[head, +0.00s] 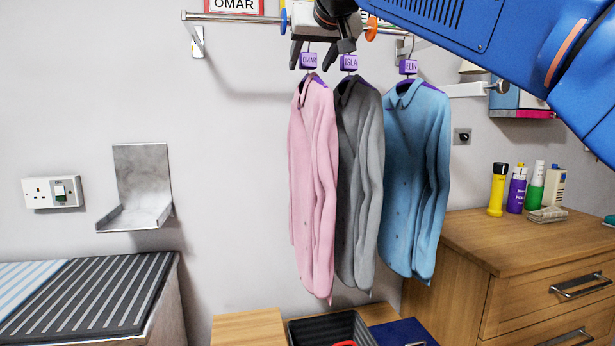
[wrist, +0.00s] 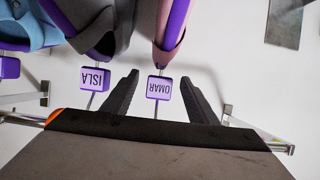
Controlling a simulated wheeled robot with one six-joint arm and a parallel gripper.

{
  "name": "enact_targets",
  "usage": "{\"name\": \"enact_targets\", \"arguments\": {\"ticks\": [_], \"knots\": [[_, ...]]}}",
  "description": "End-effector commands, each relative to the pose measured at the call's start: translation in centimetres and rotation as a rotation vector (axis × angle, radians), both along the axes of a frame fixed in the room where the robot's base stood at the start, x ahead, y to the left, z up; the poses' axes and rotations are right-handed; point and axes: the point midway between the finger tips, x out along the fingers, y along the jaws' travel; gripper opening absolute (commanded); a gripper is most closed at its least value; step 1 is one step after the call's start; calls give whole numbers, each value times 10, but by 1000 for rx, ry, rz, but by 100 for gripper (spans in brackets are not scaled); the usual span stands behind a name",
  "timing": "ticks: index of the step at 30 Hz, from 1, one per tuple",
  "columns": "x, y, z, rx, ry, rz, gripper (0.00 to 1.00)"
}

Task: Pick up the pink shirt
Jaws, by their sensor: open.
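The pink shirt (head: 313,190) hangs on a hanger with a purple "OMAR" tag (head: 308,61), leftmost of three shirts. In the wrist view its shoulder (wrist: 172,30) and the OMAR tag (wrist: 159,88) show upside down. My gripper (head: 322,58) is open at the rail, with one finger on each side of the OMAR tag and hanger stem in the wrist view (wrist: 155,90). The grey shirt (head: 360,180) hangs close to the right with an "ISLA" tag (head: 348,62). The blue shirt (head: 415,180) hangs further right with an "ELIN" tag (head: 408,66).
A metal rail (head: 230,17) runs along the wall, partly hidden by my arm. A wooden drawer unit (head: 540,240) with several bottles stands right. A dark crate (head: 335,328) lies below the shirts. A striped surface (head: 90,300) and metal bracket (head: 143,190) are left.

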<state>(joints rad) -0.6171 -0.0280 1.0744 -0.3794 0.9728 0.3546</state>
Motion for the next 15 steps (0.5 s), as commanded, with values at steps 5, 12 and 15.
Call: {"name": "enact_targets", "arguments": {"ticks": [5, 12, 15], "knots": [[15, 4, -6, 0, 0, 0, 53], [26, 8, -10, -1, 2, 0, 53], [37, 11, -13, 0, 1, 0, 53]]}}
